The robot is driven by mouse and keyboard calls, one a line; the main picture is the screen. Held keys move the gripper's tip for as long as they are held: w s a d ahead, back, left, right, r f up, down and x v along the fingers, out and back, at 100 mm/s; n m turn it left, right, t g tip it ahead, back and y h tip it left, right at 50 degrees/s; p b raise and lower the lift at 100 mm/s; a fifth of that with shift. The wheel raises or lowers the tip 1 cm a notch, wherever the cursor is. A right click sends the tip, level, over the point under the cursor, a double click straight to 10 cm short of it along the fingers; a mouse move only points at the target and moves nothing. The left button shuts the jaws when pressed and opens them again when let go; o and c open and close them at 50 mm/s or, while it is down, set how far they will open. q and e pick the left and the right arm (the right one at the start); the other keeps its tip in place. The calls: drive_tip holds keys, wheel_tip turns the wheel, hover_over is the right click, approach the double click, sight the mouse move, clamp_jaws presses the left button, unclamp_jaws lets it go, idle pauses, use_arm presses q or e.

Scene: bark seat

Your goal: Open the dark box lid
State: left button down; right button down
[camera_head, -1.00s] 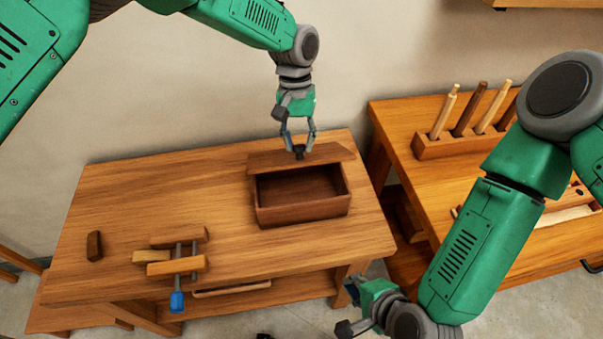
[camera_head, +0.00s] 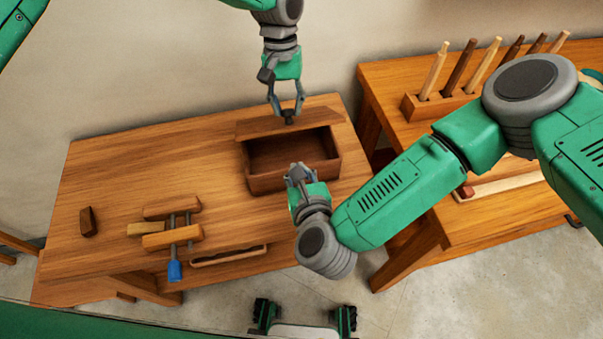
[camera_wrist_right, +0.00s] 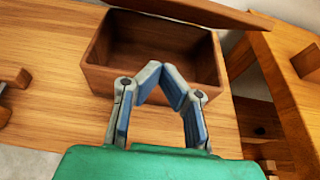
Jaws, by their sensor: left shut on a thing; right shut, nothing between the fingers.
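The dark wooden box (camera_head: 263,183) sits on the workbench with its top open and an empty-looking interior. Its lid (camera_head: 262,128) lies along the box's back edge, clear of the opening. My left gripper (camera_head: 287,113) is shut on the lid's small dark knob (camera_head: 289,118). My right gripper (camera_head: 296,172) is shut and empty at the front of the box. In the right wrist view, the right fingertips (camera_wrist_right: 165,72) meet in front of the open box (camera_wrist_right: 101,79), with the lid (camera_wrist_right: 205,12) behind. Whether they touch the box I cannot tell.
On the workbench (camera_head: 110,180), a wooden clamp (camera_head: 172,237) with a blue handle lies front left, and a small dark block (camera_head: 88,221) lies farther left. A second bench at right holds a tool rack (camera_head: 425,107). The bench's left middle is clear.

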sight(289, 131)
use_arm(q)
drive_tip(key=shift+w+a, duration=0.25)
use_arm(e)
drive_tip(key=x, duration=0.5)
drive_tip(key=shift+w+a, duration=0.15)
drive_tip(key=shift+w, duration=0.15)
use_arm(q)
drive_tip(key=shift+f, duration=0.1)
use_arm(e)
drive_tip(key=shift+w+a+r, duration=0.1)
drive_tip(key=shift+w+r, duration=0.35)
drive_tip(key=shift+r, duration=0.3)
drive_tip(key=shift+w+a+r, duration=0.15)
drive_tip(key=shift+w+r, duration=0.25)
drive_tip(key=shift+r, duration=0.4)
